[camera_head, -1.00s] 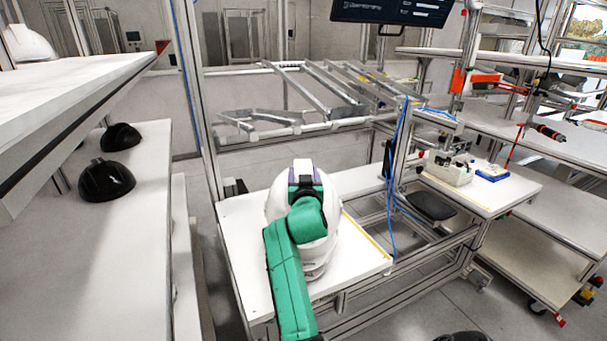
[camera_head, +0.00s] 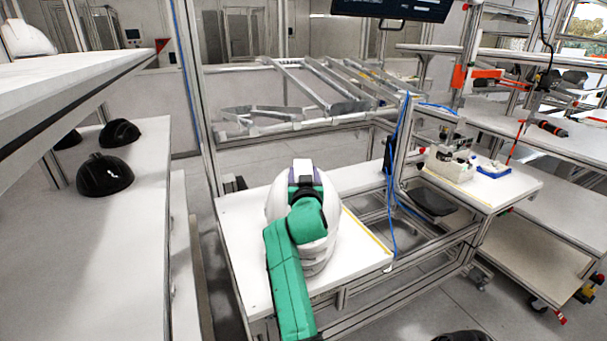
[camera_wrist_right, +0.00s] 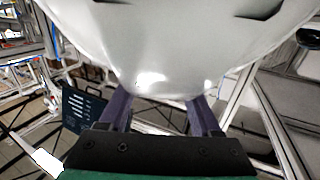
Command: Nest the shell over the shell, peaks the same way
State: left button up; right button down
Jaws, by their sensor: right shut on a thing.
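A white helmet shell (camera_head: 277,205) is at the middle of the head view, over the white table. My right gripper (camera_head: 305,173) is shut on its upper part, and my green wrist and forearm hide much of it. In the right wrist view the smooth white shell (camera_wrist_right: 165,45) fills the top, with the purple fingers (camera_wrist_right: 160,108) at its lower edge. Below the held shell, further white curved edges (camera_head: 318,262) show, seemingly of another shell underneath. I cannot tell whether they touch or which way either peak points. My left gripper is not in view.
The white table (camera_head: 245,270) has free room around the shells, and a metal frame post stands at its left corner. Several black shells (camera_head: 105,175) sit on the left shelf. A white shell (camera_head: 28,40) is on the upper left shelf. Blue cables (camera_head: 394,170) hang at right.

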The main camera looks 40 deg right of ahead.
jog(key=shift+f+b, duration=0.4)
jog(key=shift+f, duration=0.1)
grip_release()
